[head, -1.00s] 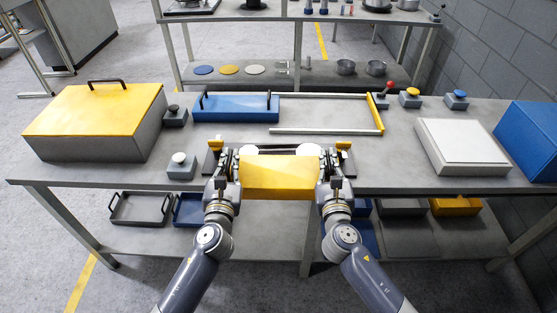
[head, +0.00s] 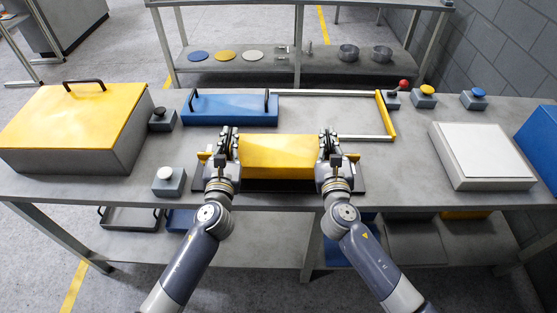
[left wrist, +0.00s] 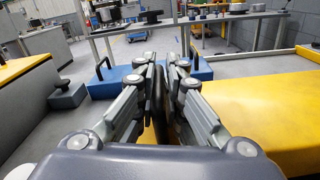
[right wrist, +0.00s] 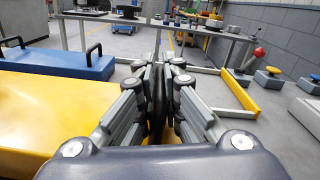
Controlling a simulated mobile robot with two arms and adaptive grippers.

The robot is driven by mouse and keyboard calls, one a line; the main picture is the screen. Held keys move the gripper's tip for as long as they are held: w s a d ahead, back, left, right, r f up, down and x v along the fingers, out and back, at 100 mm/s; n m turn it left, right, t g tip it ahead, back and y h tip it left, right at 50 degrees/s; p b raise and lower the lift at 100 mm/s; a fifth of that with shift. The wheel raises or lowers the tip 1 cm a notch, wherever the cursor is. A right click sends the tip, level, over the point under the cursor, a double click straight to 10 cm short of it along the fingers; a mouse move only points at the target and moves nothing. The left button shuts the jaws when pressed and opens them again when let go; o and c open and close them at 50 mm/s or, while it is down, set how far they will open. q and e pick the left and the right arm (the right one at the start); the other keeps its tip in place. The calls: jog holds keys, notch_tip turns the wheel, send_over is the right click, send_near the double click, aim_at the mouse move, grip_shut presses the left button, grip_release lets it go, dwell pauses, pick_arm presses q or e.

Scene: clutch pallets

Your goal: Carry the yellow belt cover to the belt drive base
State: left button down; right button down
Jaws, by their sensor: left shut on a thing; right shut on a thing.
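The yellow belt cover (head: 277,155) is a yellow box shape held level between my two grippers in the head view. It hides most of the belt drive base (head: 283,184), whose dark plate shows at the cover's front and sides. My left gripper (head: 230,143) is shut on the cover's left end, and my right gripper (head: 327,145) is shut on its right end. The cover also fills the right of the left wrist view (left wrist: 255,112) and the left of the right wrist view (right wrist: 58,112). Whether it touches the base cannot be told.
A blue cover with black handles (head: 225,108) and a metal frame with a yellow bar (head: 386,115) lie behind. A yellow-lidded box (head: 70,128) stands left, a white-topped box (head: 484,153) right. Push-button boxes, one with a white button (head: 169,180), stand around the bench.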

pick_arm(q)
jog(key=shift+w+a, duration=0.35)
jog(key=shift+w, duration=0.05)
pick_arm(e)
jog(key=shift+w+d+r, duration=0.1)
jog(key=shift+w+d, duration=0.25)
jog(key=shift+w, duration=0.1)
pick_arm(q)
jog(key=shift+s, duration=0.2)
pick_arm(e)
jog(key=shift+s+r, duration=0.1)
jog(key=shift+s, duration=0.1)
